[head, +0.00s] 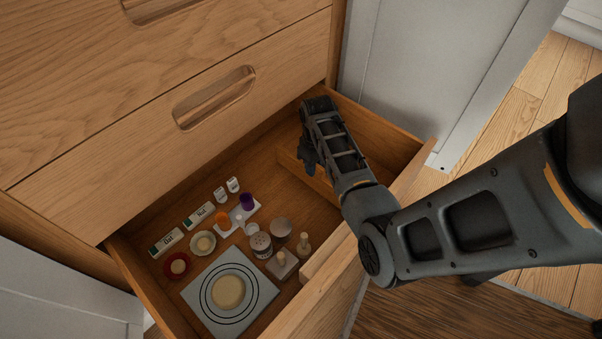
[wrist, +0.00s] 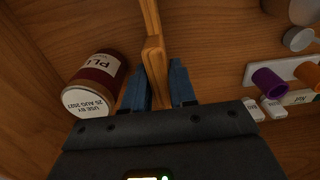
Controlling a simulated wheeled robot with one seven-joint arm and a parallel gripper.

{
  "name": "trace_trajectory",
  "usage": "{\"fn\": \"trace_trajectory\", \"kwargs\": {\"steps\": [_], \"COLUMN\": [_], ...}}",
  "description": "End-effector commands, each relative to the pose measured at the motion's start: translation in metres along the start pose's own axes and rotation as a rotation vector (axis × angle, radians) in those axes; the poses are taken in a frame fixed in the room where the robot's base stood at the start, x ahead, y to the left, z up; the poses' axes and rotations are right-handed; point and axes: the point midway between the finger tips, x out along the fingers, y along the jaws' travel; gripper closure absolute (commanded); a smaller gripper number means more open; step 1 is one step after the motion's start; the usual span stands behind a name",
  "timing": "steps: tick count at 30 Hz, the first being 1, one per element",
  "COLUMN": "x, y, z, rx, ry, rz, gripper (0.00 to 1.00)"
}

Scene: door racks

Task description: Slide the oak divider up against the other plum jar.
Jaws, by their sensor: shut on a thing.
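The oak divider (wrist: 153,58) is an upright wooden panel running across the drawer. In the head view the divider (head: 291,164) shows partly below my gripper. My gripper (wrist: 157,88) is shut on the divider's edge, one blue finger on each side. It also shows in the head view (head: 309,160). A plum jar (wrist: 97,83), dark red with a white use-by label, lies left of the divider in the wrist view. It is close to the left finger, with a narrow gap to the divider. My arm hides this jar in the head view; no second plum jar is visible.
The open drawer (head: 127,262) holds small boxes (head: 167,242), a purple cup (head: 247,201), an orange cup (head: 222,219), several jars and a grey board with a round plate (head: 228,291). Bare drawer floor lies between these and the divider.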

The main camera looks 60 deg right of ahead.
Motion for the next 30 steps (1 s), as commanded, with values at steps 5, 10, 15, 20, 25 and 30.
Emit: {"fn": "trace_trajectory", "kwargs": {"steps": [5, 10, 15, 20, 25, 30], "x": [0.000, 0.000, 0.000, 0.000, 0.000, -0.003], "y": [0.018, 0.020, 0.020, 0.019, 0.019, 0.019], "z": [0.001, 0.001, 0.001, 0.001, 0.001, 0.000], "rx": [0.003, 0.000, 0.000, 0.000, -0.001, -0.001], "ry": [0.000, -0.001, -0.001, 0.000, 0.000, 0.001], "rz": [0.000, 0.001, 0.001, 0.001, 0.000, 0.001], "gripper": [1.00, 1.00, 1.00, 0.59, 0.53, 0.53]}}
